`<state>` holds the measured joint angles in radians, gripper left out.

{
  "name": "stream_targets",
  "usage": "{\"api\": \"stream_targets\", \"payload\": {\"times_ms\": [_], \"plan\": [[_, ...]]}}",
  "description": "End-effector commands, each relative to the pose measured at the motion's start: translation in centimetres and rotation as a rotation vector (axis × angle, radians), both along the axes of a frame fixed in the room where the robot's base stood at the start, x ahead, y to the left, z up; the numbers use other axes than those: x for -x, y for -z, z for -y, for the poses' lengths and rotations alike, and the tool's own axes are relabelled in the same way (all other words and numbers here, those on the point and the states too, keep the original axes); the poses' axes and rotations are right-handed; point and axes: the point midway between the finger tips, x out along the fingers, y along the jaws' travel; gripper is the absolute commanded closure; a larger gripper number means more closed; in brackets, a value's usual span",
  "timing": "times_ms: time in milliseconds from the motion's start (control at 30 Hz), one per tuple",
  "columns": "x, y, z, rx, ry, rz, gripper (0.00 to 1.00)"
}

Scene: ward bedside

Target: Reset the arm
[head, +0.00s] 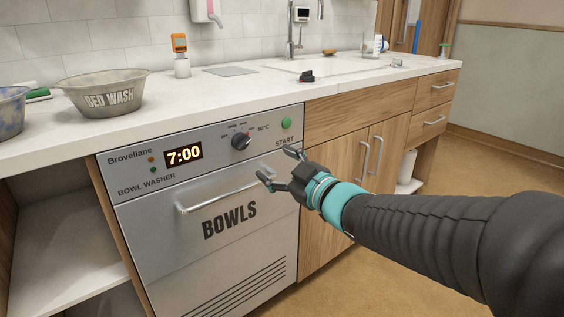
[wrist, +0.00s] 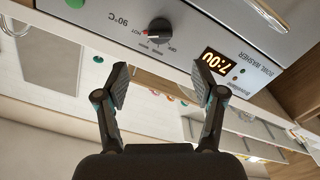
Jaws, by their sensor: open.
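My gripper (head: 276,167) is open and empty in the head view, in front of the upper right part of the bowl washer (head: 258,247). Its fingers also show spread apart in the wrist view (wrist: 160,85), with nothing between them. My arm reaches in from the right edge of the head view. The washer's door is shut, with a bar handle (head: 230,193) across its top. The panel has a display (head: 184,154) reading 7:00, a dark knob (head: 241,142) and a green start button (head: 287,123). The knob also shows in the wrist view (wrist: 160,26).
A bowl marked BED WASH (head: 103,94) and part of a speckled blue bowl (head: 10,112) stand on the white counter (head: 215,100) at left. An orange-topped bottle (head: 181,55) stands behind. Wooden cupboards (head: 340,160) flank the washer on the right. Floor is open at far right.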

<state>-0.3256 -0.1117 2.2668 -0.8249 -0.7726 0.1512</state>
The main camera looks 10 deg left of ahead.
Motion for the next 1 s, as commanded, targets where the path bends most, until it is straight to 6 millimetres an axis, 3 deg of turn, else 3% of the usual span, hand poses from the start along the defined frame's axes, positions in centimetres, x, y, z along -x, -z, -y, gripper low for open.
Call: {"api": "stream_targets", "payload": {"times_ms": [167, 267, 433, 567, 767, 867, 1000], "plan": [[-0.2, 0.3, 0.1, 0.013, 0.009, -0.003, 0.31], [-1.0, 1.5, 0.9, 0.056, 0.062, -0.039, 0.31], [-2.9, 6.6, 4.9, 0.168, 0.267, -0.219, 0.31], [-2.2, 10.0, 9.4, 0.243, 0.442, -0.39, 0.31], [2.5, 13.5, 17.0, 0.31, 0.691, -0.68, 0.31], [6.4, 14.7, 20.2, 0.318, 0.794, -0.841, 0.31], [13.0, 15.6, 23.6, 0.293, 0.9, -1.071, 0.31]]}}
